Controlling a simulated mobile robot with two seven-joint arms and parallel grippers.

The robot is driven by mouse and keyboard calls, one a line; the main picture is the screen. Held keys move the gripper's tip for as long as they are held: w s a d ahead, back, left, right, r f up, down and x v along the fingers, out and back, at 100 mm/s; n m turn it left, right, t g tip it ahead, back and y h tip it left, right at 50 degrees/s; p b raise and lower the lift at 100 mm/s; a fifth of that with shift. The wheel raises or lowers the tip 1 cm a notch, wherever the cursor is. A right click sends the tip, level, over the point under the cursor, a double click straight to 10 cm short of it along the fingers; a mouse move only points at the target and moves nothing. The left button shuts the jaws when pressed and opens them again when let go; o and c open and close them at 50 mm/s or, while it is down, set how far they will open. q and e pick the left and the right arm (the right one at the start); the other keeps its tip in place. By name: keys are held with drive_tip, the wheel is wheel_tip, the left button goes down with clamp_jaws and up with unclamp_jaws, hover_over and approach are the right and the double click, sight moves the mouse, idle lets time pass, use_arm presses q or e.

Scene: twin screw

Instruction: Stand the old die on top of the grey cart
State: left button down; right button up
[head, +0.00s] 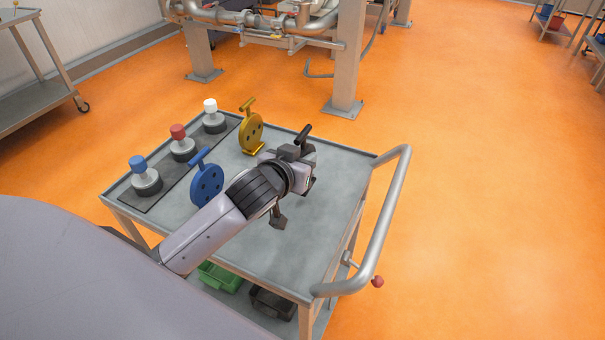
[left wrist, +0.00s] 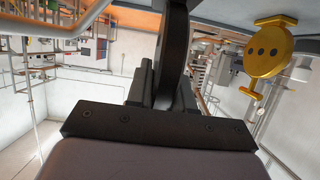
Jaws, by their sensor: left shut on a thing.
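My left gripper (head: 294,154) is over the right half of the grey cart (head: 325,207). It is shut on a dark die, whose black T-shaped handle (head: 304,134) shows just past the fingers in the head view. My gripper and wrist hide most of this die there. In the left wrist view the dark die (left wrist: 175,40) stands edge-on between the fingers. I cannot tell whether it touches the cart top. My right gripper is not in view.
A blue die (head: 206,184) and a yellow die (head: 251,133) stand upright on the cart. Blue-, red- and white-topped pieces (head: 183,143) stand on a dark mat at its left. A handrail (head: 388,220) rises on the right. The cart top's front right is clear.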

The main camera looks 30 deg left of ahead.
use_arm(q)
drive_tip(key=shift+f, duration=1.95)
drive_tip(key=shift+f+b, duration=0.1)
drive_tip(key=shift+b, duration=0.2)
drive_tip(key=c, duration=1)
unclamp_jaws()
drive_tip(key=shift+f, duration=0.1)
drive_tip(key=shift+r, duration=0.2)
drive_tip(key=v, duration=1.2)
